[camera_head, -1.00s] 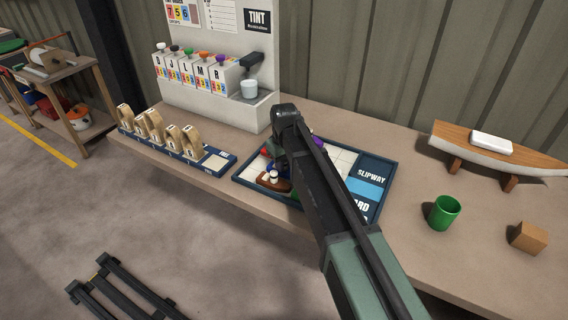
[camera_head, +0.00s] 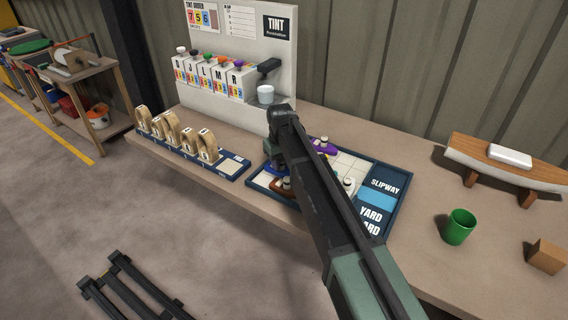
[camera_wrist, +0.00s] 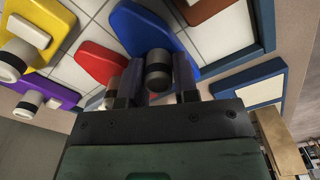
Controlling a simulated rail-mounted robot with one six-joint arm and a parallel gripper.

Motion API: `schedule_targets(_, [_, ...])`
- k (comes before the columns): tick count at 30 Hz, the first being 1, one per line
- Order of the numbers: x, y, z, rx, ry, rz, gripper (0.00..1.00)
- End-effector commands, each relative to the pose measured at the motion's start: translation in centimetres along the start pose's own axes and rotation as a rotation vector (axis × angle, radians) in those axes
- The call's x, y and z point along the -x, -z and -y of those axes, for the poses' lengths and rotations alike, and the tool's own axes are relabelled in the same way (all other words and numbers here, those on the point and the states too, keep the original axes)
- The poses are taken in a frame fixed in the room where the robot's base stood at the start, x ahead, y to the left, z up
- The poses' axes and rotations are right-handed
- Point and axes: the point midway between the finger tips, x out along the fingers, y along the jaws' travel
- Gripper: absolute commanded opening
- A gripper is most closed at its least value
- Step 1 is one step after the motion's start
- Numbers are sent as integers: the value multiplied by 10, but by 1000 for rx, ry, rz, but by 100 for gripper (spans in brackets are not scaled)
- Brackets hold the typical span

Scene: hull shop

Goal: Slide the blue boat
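The blue boat (camera_wrist: 140,28) lies in the sliding-puzzle tray in the wrist view, with its dark, grey-banded funnel upright. My gripper (camera_wrist: 159,78) has one finger on each side of that funnel, close against it with no clear gap. The red boat (camera_wrist: 100,62) is just left of the blue boat. The yellow boat (camera_wrist: 45,18) and purple boat (camera_wrist: 50,92) are further left, and a brown boat (camera_wrist: 196,10) is at the upper right.
A row of wooden blocks (camera_head: 172,128) in a blue rack is left of the tray. The tint dispenser (camera_head: 215,75) stands behind.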

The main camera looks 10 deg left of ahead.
Motion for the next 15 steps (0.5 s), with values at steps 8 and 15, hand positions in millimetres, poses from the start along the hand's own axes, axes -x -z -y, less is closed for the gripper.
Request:
schedule_targets(8, [0,0,0,0,0,3,51])
schedule_targets(15, [9,-1,0,0,0,4,51])
